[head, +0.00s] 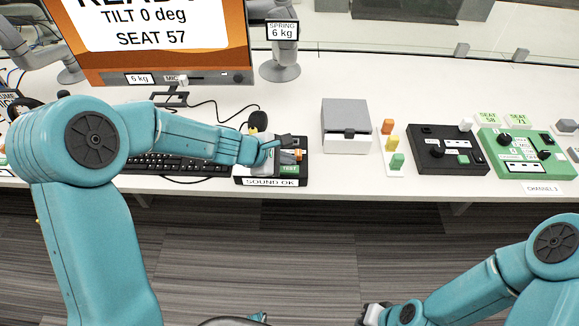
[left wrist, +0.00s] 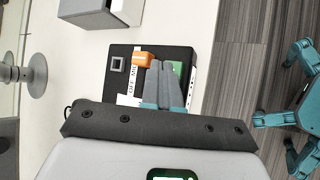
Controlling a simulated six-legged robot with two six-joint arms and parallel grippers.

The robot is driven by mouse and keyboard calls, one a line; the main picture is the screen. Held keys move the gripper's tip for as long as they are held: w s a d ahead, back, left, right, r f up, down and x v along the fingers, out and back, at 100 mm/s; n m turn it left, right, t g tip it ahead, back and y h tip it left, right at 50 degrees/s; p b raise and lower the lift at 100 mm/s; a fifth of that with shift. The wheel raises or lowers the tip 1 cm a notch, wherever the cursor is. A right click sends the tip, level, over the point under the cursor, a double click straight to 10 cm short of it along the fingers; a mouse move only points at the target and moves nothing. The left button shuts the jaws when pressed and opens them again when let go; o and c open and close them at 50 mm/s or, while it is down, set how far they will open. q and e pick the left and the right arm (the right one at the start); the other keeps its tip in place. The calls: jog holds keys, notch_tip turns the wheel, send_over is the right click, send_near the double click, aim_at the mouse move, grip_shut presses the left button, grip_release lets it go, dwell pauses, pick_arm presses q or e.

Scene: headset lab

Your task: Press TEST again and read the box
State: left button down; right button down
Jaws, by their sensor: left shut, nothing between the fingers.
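The black test box (head: 243,171) sits at the table's front edge, with a label (head: 270,182) reading SOUND OK on its front. Its green TEST button (head: 289,169) is at the front right of its top. In the left wrist view, an orange switch (left wrist: 142,59) shows beside the fingers, and the green button (left wrist: 178,68) is partly hidden behind them. My left gripper (head: 285,141) is shut and empty over the box; it also shows in the left wrist view (left wrist: 165,82). I cannot tell whether the fingertips touch the button. My right gripper (head: 372,314) is low at the bottom, its fingers unclear.
A keyboard (head: 175,164) lies left of the box. A grey-lidded box (head: 346,116), coloured blocks (head: 394,146), a black unit (head: 447,162) and a green unit (head: 525,165) stand to the right. A large screen (head: 155,40) behind reads TILT 0 deg, SEAT 57.

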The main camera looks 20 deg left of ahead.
aim_at(286, 170)
pick_arm(q)
notch_tip(286, 170, up, 5)
jog(key=p, duration=0.4)
jog(key=shift+f, duration=0.15)
dwell(0.5)
jog(key=shift+g, duration=0.7)
jog(key=f, duration=0.1)
jog(key=s+f, duration=0.1)
jog(key=f, duration=0.1)
jog(key=s+d+f, duration=0.1)
jog(key=shift+s+d+f, duration=0.1)
jog(key=shift+s+f, duration=0.05)
jog(key=shift+f, duration=0.2)
jog(key=s+d+f+m+g, duration=0.1)
jog(key=s+f+m+g, duration=0.1)
jog(key=s+f+m, duration=0.6)
jog(key=s+d+f+m+g+y, duration=0.1)
jog(key=s+d+f+m+g, duration=0.1)
jog(key=s+f+m, duration=0.7)
jog(key=s+g, duration=0.1)
jog(key=s, duration=0.6)
jog(key=shift+s+d+f+y, duration=0.2)
jog(key=shift+f+y, duration=0.1)
jog(key=shift+f, duration=0.1)
